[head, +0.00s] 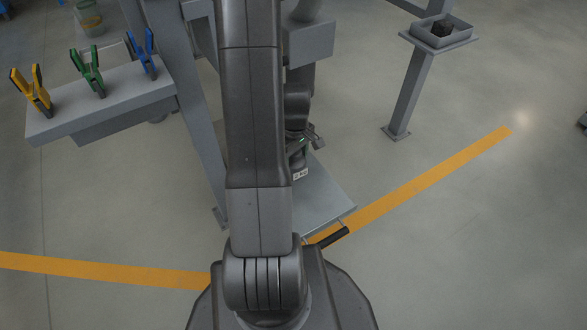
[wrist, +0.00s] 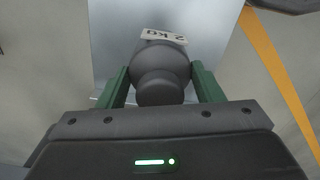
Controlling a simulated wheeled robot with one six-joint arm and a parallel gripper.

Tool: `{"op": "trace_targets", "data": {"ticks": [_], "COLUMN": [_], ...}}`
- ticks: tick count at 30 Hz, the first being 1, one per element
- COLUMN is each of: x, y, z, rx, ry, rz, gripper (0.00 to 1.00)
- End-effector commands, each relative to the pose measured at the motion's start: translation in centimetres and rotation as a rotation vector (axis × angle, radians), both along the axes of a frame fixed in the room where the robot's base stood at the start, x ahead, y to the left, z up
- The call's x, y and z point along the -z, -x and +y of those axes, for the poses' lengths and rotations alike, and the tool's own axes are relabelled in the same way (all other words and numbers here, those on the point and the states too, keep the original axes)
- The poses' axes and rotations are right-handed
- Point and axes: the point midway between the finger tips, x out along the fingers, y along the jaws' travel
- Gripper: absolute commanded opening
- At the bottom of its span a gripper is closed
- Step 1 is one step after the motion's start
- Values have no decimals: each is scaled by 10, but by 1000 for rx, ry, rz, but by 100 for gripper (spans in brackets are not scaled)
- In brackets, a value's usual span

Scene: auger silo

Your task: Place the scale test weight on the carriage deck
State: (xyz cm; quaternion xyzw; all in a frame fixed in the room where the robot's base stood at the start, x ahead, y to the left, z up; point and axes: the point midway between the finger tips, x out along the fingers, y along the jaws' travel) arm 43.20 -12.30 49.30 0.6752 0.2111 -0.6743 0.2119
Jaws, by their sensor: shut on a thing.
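The scale test weight (wrist: 160,68) is a dark grey, round, knobbed piece with a white "2 KG" label. My gripper (wrist: 161,80) is shut on it, with a green finger on each side. In the head view the weight (head: 299,168) is partly hidden behind my arm, and my gripper (head: 301,147) is at its top. The carriage deck (head: 328,200) is a flat blue-grey plate, partly hidden by my arm. It also shows behind the weight in the wrist view (wrist: 205,22). The weight is over the deck; I cannot tell whether it touches it.
A black handle bar (head: 330,238) is at the deck's near edge. A grey shelf (head: 130,101) with yellow, green and blue clamps stands at left. A post at upper right bears a tray (head: 462,41) with a dark block. Orange floor lines (head: 430,181) cross open floor at right.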

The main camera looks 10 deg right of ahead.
Motion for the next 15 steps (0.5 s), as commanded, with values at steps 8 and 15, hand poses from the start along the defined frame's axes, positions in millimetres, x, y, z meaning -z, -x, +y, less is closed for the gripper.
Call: {"op": "trace_targets", "data": {"ticks": [8, 15], "x": [43, 58], "y": [0, -1], "z": [0, 0], "rx": [0, 1], "ry": [0, 1], "rz": [0, -2], "gripper": [0, 0]}}
